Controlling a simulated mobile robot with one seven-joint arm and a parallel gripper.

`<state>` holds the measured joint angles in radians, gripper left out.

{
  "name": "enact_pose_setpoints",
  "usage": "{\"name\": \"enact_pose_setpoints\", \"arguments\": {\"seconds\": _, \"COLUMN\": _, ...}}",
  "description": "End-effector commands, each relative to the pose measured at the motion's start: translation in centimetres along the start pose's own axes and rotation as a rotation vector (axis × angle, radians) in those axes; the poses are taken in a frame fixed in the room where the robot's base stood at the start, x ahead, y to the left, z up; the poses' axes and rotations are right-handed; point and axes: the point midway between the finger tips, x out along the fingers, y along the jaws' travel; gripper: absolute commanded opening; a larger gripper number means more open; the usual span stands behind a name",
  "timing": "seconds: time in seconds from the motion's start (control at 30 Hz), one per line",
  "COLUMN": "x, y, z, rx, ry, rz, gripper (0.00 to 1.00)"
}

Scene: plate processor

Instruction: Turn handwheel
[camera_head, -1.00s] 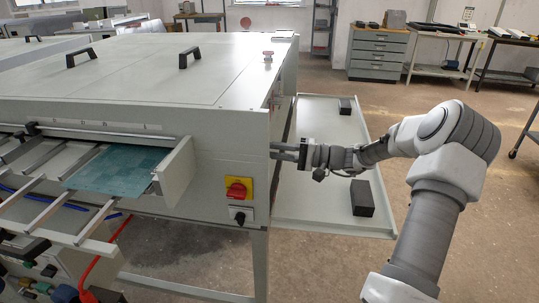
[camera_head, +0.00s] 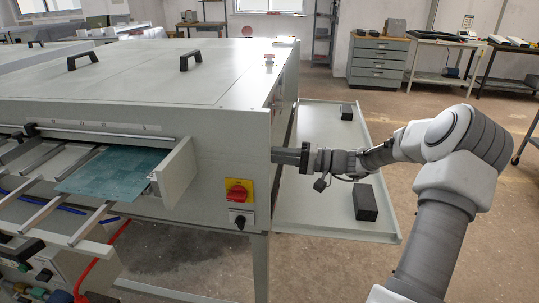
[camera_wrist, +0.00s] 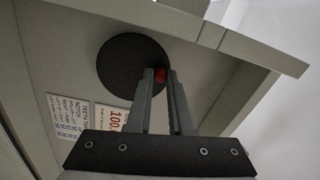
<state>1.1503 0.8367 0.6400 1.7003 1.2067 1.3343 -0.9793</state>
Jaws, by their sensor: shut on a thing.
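The handwheel (camera_wrist: 125,62) shows in the wrist view as a dark round disc on the machine's panel, with a small red knob (camera_wrist: 160,75) at its right edge. My gripper (camera_wrist: 160,80) is shut on the red knob, one finger on each side of it. In the head view my gripper (camera_head: 282,155) reaches to the side of the machine (camera_head: 215,130). The handwheel is hidden there.
The machine's open side panel (camera_head: 330,220) stands below my arm, with two dark blocks (camera_head: 364,201) on it. A red and yellow switch (camera_head: 238,192) is on the machine's front. Labels (camera_wrist: 88,112) sit beside the wheel. Bare floor lies in front.

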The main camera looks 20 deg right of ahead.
Motion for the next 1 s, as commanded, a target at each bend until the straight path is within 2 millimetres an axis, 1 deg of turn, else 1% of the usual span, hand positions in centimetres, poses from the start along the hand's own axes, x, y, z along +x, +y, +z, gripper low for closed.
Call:
{"name": "enact_pose_setpoints", "arguments": {"seconds": 0.03, "x": 0.0, "y": 0.0, "z": 0.0, "rx": 0.001, "ry": -0.001, "rz": 0.000, "gripper": 0.00}}
{"name": "enact_pose_setpoints", "arguments": {"seconds": 0.07, "x": 0.0, "y": 0.1, "z": 0.0, "rx": 0.001, "ry": -0.001, "rz": 0.000, "gripper": 0.25}}
{"name": "enact_pose_setpoints", "arguments": {"seconds": 0.1, "x": 0.0, "y": 0.1, "z": 0.0, "rx": 0.001, "ry": -0.001, "rz": 0.000, "gripper": 0.32}}
{"name": "enact_pose_setpoints", "arguments": {"seconds": 0.2, "x": 0.0, "y": 0.0, "z": 0.0, "rx": 0.002, "ry": 0.000, "rz": 0.000, "gripper": 0.50}}
{"name": "enact_pose_setpoints", "arguments": {"seconds": 0.5, "x": -0.1, "y": 0.0, "z": 0.0, "rx": 0.002, "ry": 0.000, "rz": 0.000, "gripper": 0.50}}
{"name": "enact_pose_setpoints", "arguments": {"seconds": 0.57, "x": -0.4, "y": 0.0, "z": 0.0, "rx": 0.002, "ry": 0.001, "rz": 0.000, "gripper": 0.50}}
{"name": "enact_pose_setpoints", "arguments": {"seconds": 0.63, "x": -1.1, "y": 0.0, "z": -0.1, "rx": 0.002, "ry": 0.002, "rz": 0.001, "gripper": 0.50}}
{"name": "enact_pose_setpoints", "arguments": {"seconds": 0.77, "x": -3.5, "y": -0.1, "z": -0.1, "rx": 0.003, "ry": 0.004, "rz": 0.001, "gripper": 0.50}}
{"name": "enact_pose_setpoints", "arguments": {"seconds": 1.0, "x": -9.4, "y": -0.2, "z": -0.1, "rx": 0.002, "ry": 0.004, "rz": 0.001, "gripper": 0.50}}
